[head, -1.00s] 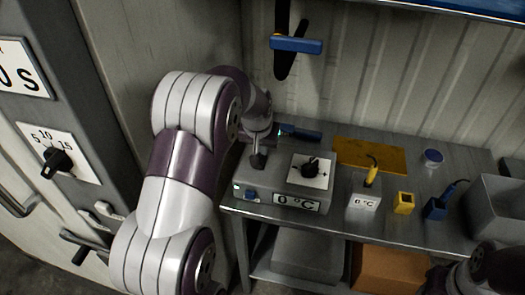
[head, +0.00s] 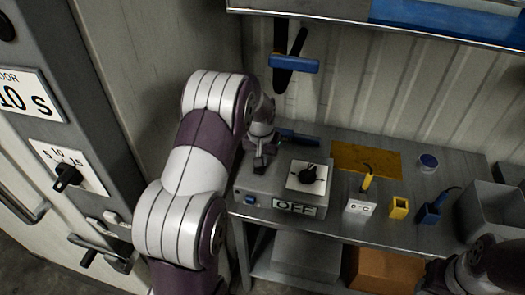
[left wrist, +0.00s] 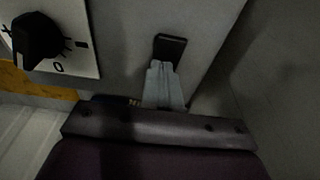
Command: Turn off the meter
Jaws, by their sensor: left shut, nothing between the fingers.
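The meter (head: 268,185) is a grey box at the left of the bench, with a black dial (head: 308,175) on a white plate. Its front display (head: 295,208) reads OFF. A small blue switch (head: 250,200) is on its front left. My left gripper (head: 262,160) is over the box's left part, left of the dial. In the left wrist view the shut fingers (left wrist: 162,82) point at a dark slot-like part (left wrist: 170,48) on the grey surface; contact is unclear. The dial (left wrist: 38,38) shows there too. My right arm is at the lower right; its gripper's jaws are not clear.
Right of the meter are a small white-fronted block (head: 360,207) with a yellow-handled probe, a yellow holder (head: 399,207), a blue holder (head: 430,213) and a grey bin (head: 487,212). A yellow mat (head: 365,158) lies behind. A blue-handled tool (head: 293,63) hangs on the wall.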

